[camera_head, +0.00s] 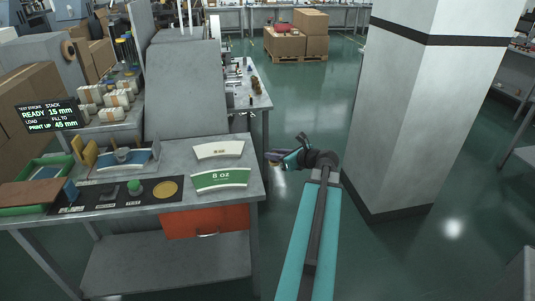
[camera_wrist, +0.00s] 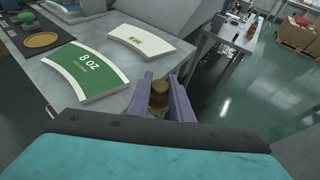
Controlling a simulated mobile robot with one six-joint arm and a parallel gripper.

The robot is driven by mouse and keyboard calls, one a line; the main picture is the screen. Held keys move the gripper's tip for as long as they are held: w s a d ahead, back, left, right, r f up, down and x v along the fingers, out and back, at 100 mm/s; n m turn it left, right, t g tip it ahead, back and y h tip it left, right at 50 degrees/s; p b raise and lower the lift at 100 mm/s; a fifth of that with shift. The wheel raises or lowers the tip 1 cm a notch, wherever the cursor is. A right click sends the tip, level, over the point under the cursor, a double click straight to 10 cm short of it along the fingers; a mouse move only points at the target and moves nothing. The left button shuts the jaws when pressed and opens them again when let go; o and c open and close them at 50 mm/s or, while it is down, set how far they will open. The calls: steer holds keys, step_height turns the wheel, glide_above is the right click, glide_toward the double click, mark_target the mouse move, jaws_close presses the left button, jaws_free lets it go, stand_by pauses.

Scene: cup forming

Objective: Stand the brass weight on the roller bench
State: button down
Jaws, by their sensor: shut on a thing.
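My gripper (camera_head: 273,157) is in the air just right of the near bench's right edge in the head view. In the wrist view its two purple fingers (camera_wrist: 160,80) are shut on the brass weight (camera_wrist: 159,98), a small brownish-gold piece between them. Its lower part is hidden by the gripper body. The weight cannot be made out in the head view. A farther bench (camera_head: 243,103) with several small items, some brass-brown, stands beyond the grey machine housing; it also shows in the wrist view (camera_wrist: 217,38). I cannot tell for certain which bench is the roller bench.
The near bench (camera_head: 120,222) carries a green curved 8 OZ blank (camera_head: 221,179), a white curved blank (camera_head: 218,149) and a black control strip (camera_head: 98,197). A white pillar (camera_head: 400,110) stands at right. Green floor (camera_head: 312,100) is open between pillar and benches.

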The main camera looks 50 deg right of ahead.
steer(key=shift+s, duration=0.3)
steer(key=shift+w+a, duration=0.1)
stand_by(0.3)
